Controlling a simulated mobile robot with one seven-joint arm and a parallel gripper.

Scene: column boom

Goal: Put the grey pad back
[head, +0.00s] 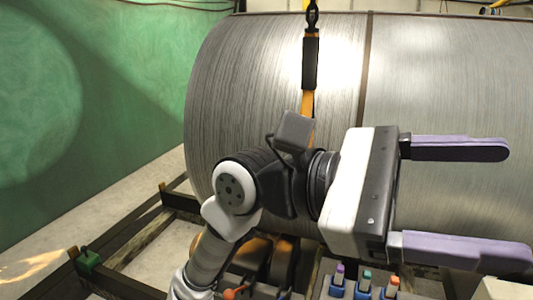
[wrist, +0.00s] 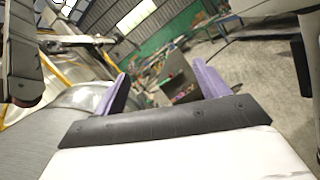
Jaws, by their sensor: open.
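I cannot make out a grey pad for certain in either view. A dark sleeve (head: 310,62) sits on an orange strap (head: 307,103) that hangs down the face of a large metal coil (head: 250,90) in the head view. My gripper (head: 515,203) is in front of the coil at the right, with its two purple fingers spread wide and nothing between them. In the wrist view my gripper (wrist: 160,83) also shows its fingers apart and empty. My arm and gripper hide the lower middle of the coil.
Small blue holders (head: 337,289) with purple, teal and orange tops stand at the bottom, below my gripper. A dark frame (head: 130,285) with a green block (head: 88,260) lies at lower left. A green wall (head: 90,110) is at left. Open grey floor (wrist: 265,65) shows in the wrist view.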

